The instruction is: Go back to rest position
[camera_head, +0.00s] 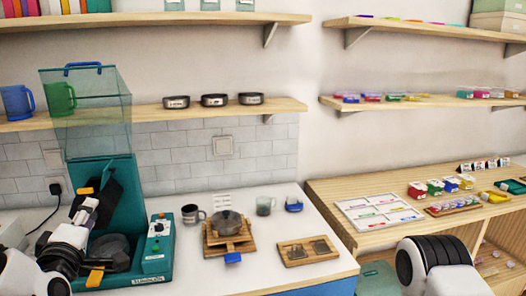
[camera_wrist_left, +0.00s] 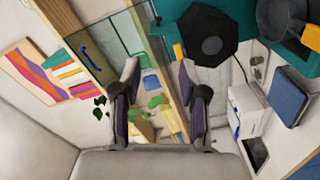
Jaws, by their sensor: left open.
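My left gripper (camera_head: 88,208) is in front of the teal machine (camera_head: 157,230) with a clear hopper, at the left of the head view. In the left wrist view my left gripper (camera_wrist_left: 160,100) has its two dark fingers spread wide apart with nothing between them. Parts of the teal machine (camera_wrist_left: 222,18) show at the top of that view. A white and black part of my right arm (camera_head: 437,268) shows at the bottom right of the head view. My right gripper is outside both views.
The white counter (camera_head: 190,270) holds a dark cup (camera_head: 192,214), a wooden stand with a pot (camera_head: 228,222) and a wooden board (camera_head: 308,250). A wooden table (camera_head: 330,190) with a card tray (camera_head: 380,213) is at the right. Shelves (camera_head: 290,105) run above the counter.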

